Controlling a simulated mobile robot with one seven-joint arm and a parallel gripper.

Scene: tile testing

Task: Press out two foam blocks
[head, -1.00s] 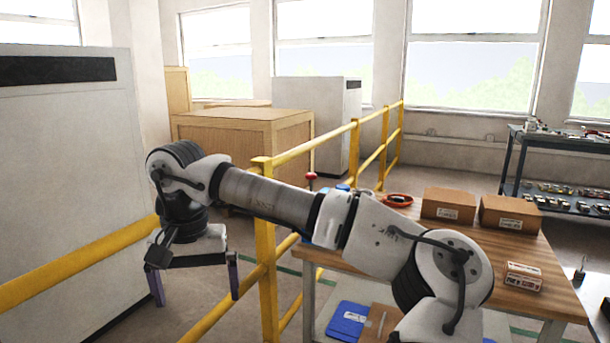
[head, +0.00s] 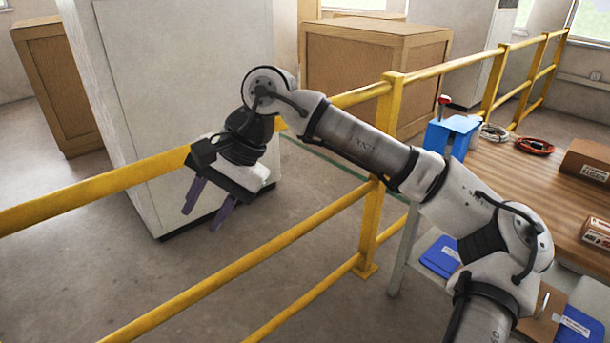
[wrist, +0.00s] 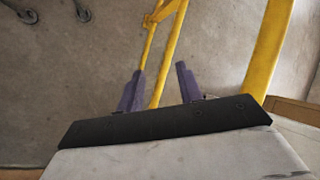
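My gripper (head: 202,221) hangs in the air on the left in the head view, by the yellow railing and above bare floor. Its two purple fingers are apart with nothing between them; they also show in the wrist view (wrist: 160,70). A blue device (head: 450,134) with a red ball knob (head: 444,100) stands at the far left corner of the wooden table (head: 492,195), well to the right of my gripper. It may be a press; its inside is too small to tell. I see no foam blocks.
An orange ring-shaped thing (head: 535,146) and cardboard boxes (head: 588,160) are on the table. Blue binders (head: 440,257) lie on the shelf below. A wooden crate (head: 370,75) stands behind the railing.

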